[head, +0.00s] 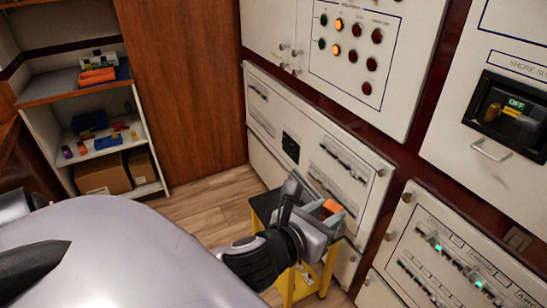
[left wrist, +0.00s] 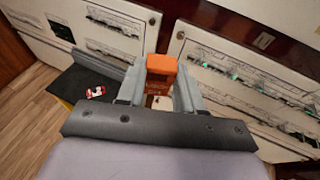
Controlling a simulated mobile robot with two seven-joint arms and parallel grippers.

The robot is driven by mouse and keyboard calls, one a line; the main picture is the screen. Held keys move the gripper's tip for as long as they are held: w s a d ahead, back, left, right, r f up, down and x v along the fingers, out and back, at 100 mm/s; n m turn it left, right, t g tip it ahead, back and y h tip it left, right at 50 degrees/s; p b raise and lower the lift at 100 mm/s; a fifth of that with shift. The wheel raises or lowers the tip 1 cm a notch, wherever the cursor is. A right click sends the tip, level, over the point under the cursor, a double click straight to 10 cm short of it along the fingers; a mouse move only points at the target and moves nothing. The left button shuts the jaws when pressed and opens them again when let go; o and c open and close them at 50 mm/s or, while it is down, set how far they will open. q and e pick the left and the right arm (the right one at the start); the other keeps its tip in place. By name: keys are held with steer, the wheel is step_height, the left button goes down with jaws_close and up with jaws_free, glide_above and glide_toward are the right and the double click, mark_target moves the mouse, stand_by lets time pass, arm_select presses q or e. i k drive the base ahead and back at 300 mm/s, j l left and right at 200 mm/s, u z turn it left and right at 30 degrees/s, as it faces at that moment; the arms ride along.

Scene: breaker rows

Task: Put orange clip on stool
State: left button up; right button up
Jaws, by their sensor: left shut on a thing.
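The orange clip (head: 331,205) is between the fingers of my left gripper (head: 324,211). In the left wrist view the clip (left wrist: 161,72) sits upright between the two grey fingers (left wrist: 160,88), which are shut on it. The stool (head: 263,206) has a black top and yellow legs, and stands in front of the cabinet panels. My left gripper is over the stool's right part in the head view and hides much of its top. The black top also shows in the left wrist view (left wrist: 74,84), left of the clip. The clip's height above it is unclear. My right gripper is out of view.
A small red and white object (left wrist: 96,92) lies on the stool top. The breaker panel (head: 340,165) is close behind the gripper. A shelf (head: 50,92) with small coloured items stands at the left. Wooden floor (head: 205,205) is clear between shelf and stool.

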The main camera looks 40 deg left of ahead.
mark_target(275, 206)
steer(key=i+j+u, duration=0.4)
steer(key=i+j, duration=0.4)
steer(key=j, duration=0.15)
